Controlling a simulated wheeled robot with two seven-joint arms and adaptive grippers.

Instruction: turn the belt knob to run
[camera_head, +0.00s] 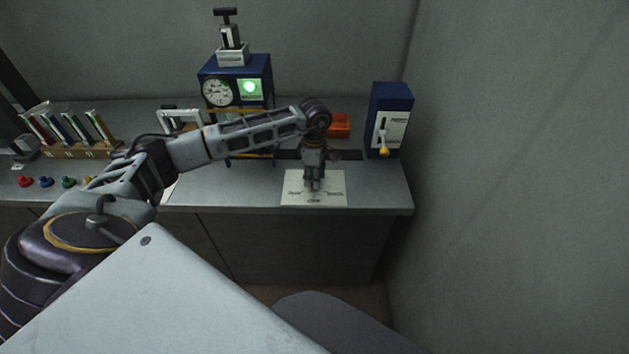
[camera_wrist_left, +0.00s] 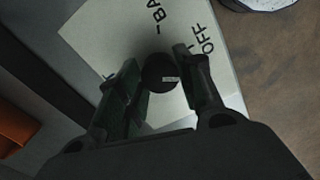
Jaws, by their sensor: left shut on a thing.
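A black round belt knob (camera_wrist_left: 159,78) with a small pale mark on top shows in the left wrist view, between the two fingers of my left gripper (camera_wrist_left: 157,65). The gripper is shut on it. The knob stands over a pale label plate (camera_wrist_left: 100,38) with "OFF" and other partly cut-off words. In the head view my left gripper (camera_head: 314,184) points down onto the same plate (camera_head: 335,181) at the counter's front, and it hides the knob. Which word the knob points to cannot be told. My right gripper is not in view.
A blue box (camera_head: 392,92) with a yellow-tipped lever stands right of the plate. An orange tray (camera_head: 340,125) lies behind. A blue gauge box (camera_head: 262,66) with a lit green light stands at the back. Coloured buttons (camera_head: 46,182) and a rack (camera_head: 75,150) are left.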

